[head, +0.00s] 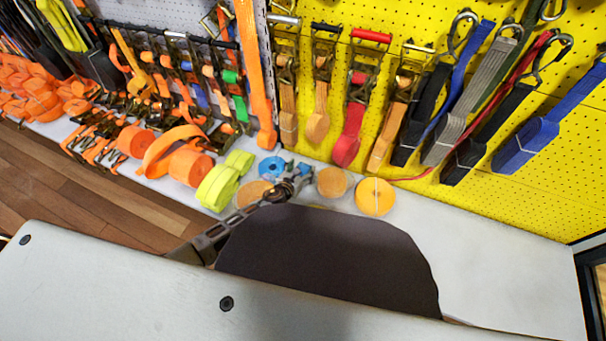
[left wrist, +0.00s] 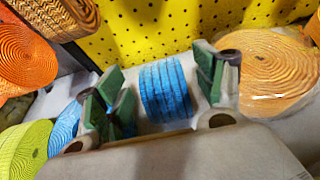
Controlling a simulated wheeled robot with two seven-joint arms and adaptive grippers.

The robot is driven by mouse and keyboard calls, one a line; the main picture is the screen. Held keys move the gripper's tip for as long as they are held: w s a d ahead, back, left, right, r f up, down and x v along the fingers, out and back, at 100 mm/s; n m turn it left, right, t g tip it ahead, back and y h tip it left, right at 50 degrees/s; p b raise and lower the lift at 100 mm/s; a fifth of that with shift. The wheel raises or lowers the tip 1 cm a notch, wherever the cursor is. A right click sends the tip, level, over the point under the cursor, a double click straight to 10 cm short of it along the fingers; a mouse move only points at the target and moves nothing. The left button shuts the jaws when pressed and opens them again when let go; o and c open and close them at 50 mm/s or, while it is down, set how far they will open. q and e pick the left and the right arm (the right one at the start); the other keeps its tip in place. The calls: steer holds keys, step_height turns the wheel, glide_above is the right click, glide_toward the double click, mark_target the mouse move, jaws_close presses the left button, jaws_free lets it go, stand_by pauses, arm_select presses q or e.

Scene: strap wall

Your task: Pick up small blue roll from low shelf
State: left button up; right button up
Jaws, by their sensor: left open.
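A small blue roll (left wrist: 165,90) sits between the fingers of my left gripper (left wrist: 162,88) in the left wrist view, its ribbed side facing the camera. The green-padded fingers are open on either side of it, with a gap visible at least on the left. In the head view my left gripper (head: 293,184) reaches over the low shelf (head: 490,265), and a bit of the blue roll (head: 304,170) shows at its tips. A second blue roll (head: 271,167) lies just left of it; it also shows in the left wrist view (left wrist: 65,130). My right gripper is not in view.
Orange-tan rolls (head: 375,196) stand right of the gripper, one close beside the right finger (left wrist: 265,75). Yellow-green rolls (head: 222,182) and orange rolls (head: 190,165) lie to the left. Straps hang on the yellow pegboard (head: 535,205) behind. The shelf's right part is clear.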

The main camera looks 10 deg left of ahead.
arm_select(q)
steer(key=shift+c, duration=0.2)
steer(key=c, duration=1.1)
steer(key=shift+c, duration=0.2)
arm_select(e)
steer(key=shift+w, duration=0.1)
arm_select(q)
steer(key=shift+r, duration=0.2)
arm_select(e)
steer(key=shift+r, duration=0.15)
